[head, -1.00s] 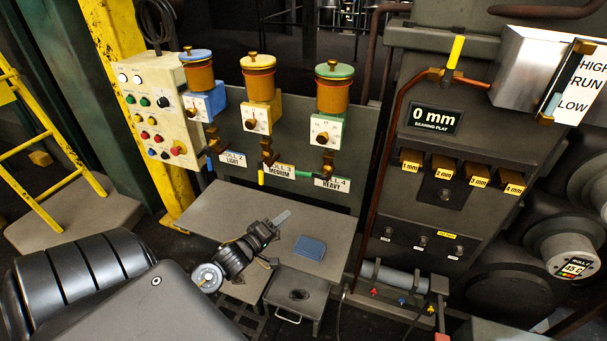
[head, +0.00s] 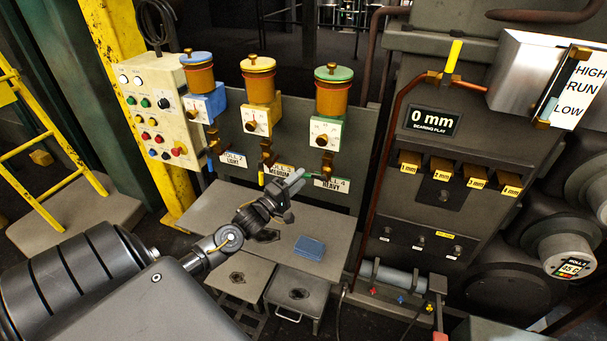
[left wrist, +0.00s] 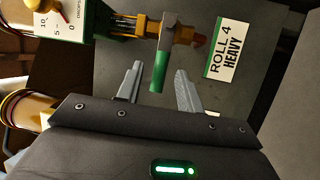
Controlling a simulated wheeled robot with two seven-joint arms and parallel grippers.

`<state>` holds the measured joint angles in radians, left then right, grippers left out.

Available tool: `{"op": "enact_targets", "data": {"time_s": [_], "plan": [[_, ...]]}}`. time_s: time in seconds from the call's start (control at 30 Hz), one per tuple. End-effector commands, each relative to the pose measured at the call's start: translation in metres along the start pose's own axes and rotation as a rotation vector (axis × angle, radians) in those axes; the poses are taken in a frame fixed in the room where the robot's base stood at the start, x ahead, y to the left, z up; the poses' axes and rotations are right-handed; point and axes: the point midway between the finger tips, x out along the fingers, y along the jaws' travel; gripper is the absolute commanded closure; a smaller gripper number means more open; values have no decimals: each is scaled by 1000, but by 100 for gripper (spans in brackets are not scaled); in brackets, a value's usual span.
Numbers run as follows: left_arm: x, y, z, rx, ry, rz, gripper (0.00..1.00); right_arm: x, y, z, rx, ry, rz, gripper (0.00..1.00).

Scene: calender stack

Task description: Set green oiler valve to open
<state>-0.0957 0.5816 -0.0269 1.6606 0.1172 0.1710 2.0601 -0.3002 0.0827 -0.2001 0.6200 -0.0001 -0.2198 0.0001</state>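The oiler with the green lid (head: 333,95) hangs at the right of the row, above the "ROLL 4 HEAVY" label (head: 331,183). Its brass valve (head: 328,159) sits under the green-edged dial box (head: 324,132). In the left wrist view the valve's green handle (left wrist: 159,72) extends downward in the picture. My left gripper (head: 299,178) is in front of the panel near this handle. In the left wrist view it is open (left wrist: 157,82), its two grey fingers on either side of the handle with gaps. Contact is not visible. My right gripper is not in view.
A yellow-lidded oiler (head: 258,95) and a blue-lidded oiler (head: 198,90) hang to the left. A yellow handle (head: 261,178) is close to my left gripper. A dark cabinet (head: 430,200) stands right.

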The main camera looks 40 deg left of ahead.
Motion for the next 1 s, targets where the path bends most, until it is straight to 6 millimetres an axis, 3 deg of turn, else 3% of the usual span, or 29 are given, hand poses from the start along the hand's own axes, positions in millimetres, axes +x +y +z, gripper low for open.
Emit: {"op": "enact_targets", "data": {"time_s": [0.2,0.57,0.83,1.0], "plan": [[24,0,0,0,1,0,63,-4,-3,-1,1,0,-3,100],[27,-1,0,0,0,-1,63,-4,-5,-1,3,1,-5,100],[27,0,0,0,0,-1,98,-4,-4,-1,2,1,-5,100],[27,0,0,0,0,-1,100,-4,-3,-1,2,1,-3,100]]}}
